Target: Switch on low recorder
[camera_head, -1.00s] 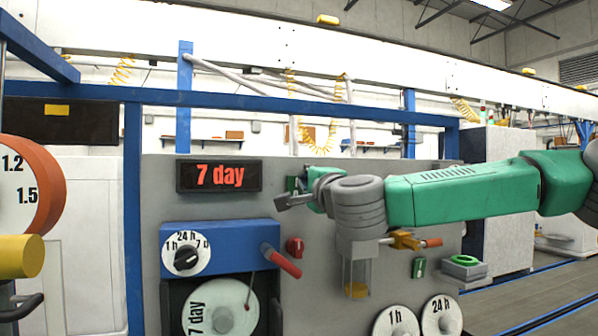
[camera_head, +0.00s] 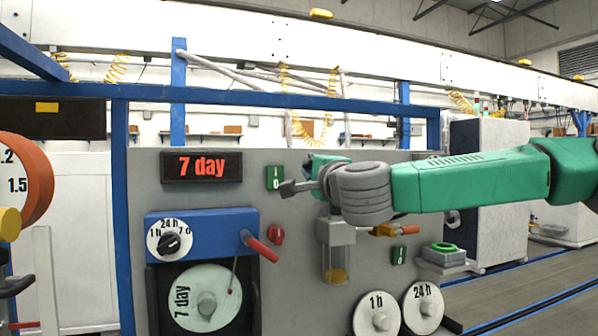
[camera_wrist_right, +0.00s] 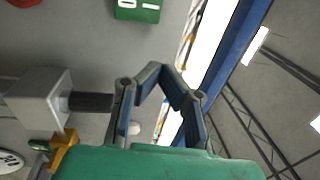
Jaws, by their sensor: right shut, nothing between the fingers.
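The recorder has a blue housing (camera_head: 215,233) with a white dial marked 1h, 24h and 7 d (camera_head: 169,240), and a round chart disc labelled 7 day (camera_head: 205,298) below it. A green I/O switch (camera_head: 275,178) sits on the grey panel, up and right of the housing; it also shows at the top of the right wrist view (camera_wrist_right: 138,9). A second green switch (camera_head: 399,255) is lower right. My right gripper (camera_head: 285,188) is shut and empty, its tips just right of the upper switch; contact cannot be told. My left gripper is not in view.
A red lever (camera_head: 262,248) and red knob (camera_head: 276,234) stick out near the housing. A dispenser with a clear tube (camera_head: 335,250) is under my right wrist. Spare discs marked 1h (camera_head: 377,315) and 24h (camera_head: 423,307) are lower right. A 7 day display (camera_head: 202,167) is above.

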